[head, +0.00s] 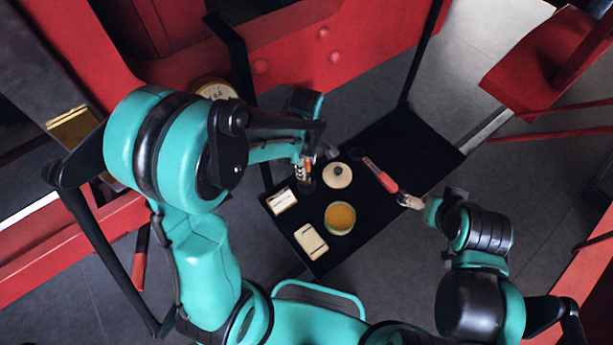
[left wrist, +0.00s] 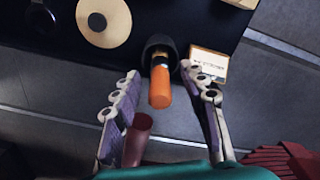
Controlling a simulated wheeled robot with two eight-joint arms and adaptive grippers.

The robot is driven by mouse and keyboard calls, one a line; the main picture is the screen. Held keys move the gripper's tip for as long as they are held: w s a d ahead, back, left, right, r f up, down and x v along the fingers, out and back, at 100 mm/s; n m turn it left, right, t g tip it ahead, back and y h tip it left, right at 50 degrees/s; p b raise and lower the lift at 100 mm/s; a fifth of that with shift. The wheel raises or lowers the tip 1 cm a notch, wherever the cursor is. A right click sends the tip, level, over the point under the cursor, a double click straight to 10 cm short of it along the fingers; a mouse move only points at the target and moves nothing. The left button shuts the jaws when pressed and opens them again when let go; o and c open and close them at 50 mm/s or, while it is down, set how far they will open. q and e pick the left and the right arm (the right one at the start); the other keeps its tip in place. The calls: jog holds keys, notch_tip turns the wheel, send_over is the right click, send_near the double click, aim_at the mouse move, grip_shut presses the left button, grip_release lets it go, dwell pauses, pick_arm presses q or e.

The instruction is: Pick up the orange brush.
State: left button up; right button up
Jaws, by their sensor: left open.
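The orange brush (left wrist: 160,88) stands handle-up in a black cup (left wrist: 158,48) in the left wrist view; its lower end is hidden in the cup. In the head view, a small orange part of the brush (head: 308,171) shows beneath my left gripper (head: 316,148). My left gripper (left wrist: 159,78) is open, its two fingers on either side of the orange handle, with visible gaps. My right gripper (head: 411,201) is at the right of the dark table, at the end of a red-handled tool (head: 384,179). Whether it grips the tool is unclear.
The black table (head: 420,150) also bears a round lid (head: 337,175), a bowl with orange contents (head: 341,217), a pale block (head: 311,242) and a white card (head: 283,202). A red cylinder (left wrist: 138,135) shows near a left finger. Red beams surround the place.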

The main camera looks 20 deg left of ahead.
pick_arm(q)
jog(key=shift+f, duration=0.75)
grip_shut()
jog(key=shift+r, duration=0.1)
